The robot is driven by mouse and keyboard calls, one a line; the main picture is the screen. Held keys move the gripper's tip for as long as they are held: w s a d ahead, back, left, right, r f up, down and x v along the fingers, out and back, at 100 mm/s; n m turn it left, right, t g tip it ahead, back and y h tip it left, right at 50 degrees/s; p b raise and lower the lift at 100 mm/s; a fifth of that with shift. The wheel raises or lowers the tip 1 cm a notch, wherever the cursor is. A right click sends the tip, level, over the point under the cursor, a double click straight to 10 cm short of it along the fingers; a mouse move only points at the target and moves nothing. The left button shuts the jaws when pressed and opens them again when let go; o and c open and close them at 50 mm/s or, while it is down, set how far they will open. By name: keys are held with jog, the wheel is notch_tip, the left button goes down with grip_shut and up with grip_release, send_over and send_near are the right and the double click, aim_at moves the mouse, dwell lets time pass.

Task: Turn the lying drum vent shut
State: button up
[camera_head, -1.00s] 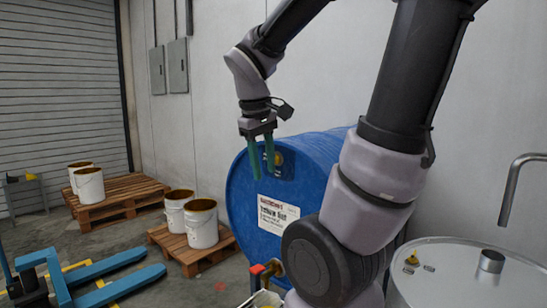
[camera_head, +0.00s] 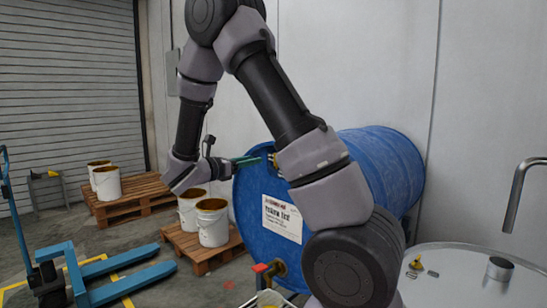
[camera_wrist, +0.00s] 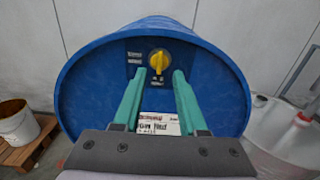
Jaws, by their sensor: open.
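The blue drum (camera_head: 252,200) lies on its side, its round end with a white label towards the left. The vent (camera_wrist: 158,62) is a yellow knob on a dark plate high on that end; its grip looks roughly upright in the wrist view. In the head view only a bit of yellow (camera_head: 272,159) shows beside my arm. My gripper (camera_head: 252,160) points level at the drum end. In the wrist view its green fingers (camera_wrist: 156,75) are open and empty, one to each side below the knob. Whether they touch anything I cannot tell.
A red-handled tap (camera_head: 268,268) sits low on the drum end. Buckets (camera_head: 212,222) stand on wooden pallets (camera_head: 180,240) to the left, with a blue pallet jack (camera_head: 105,266) in front. A grey-white vessel (camera_head: 450,285) stands at the right. The wall is behind the drum.

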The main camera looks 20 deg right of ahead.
jog(key=x, duration=0.9)
jog(key=shift+d, duration=0.3)
grip_shut()
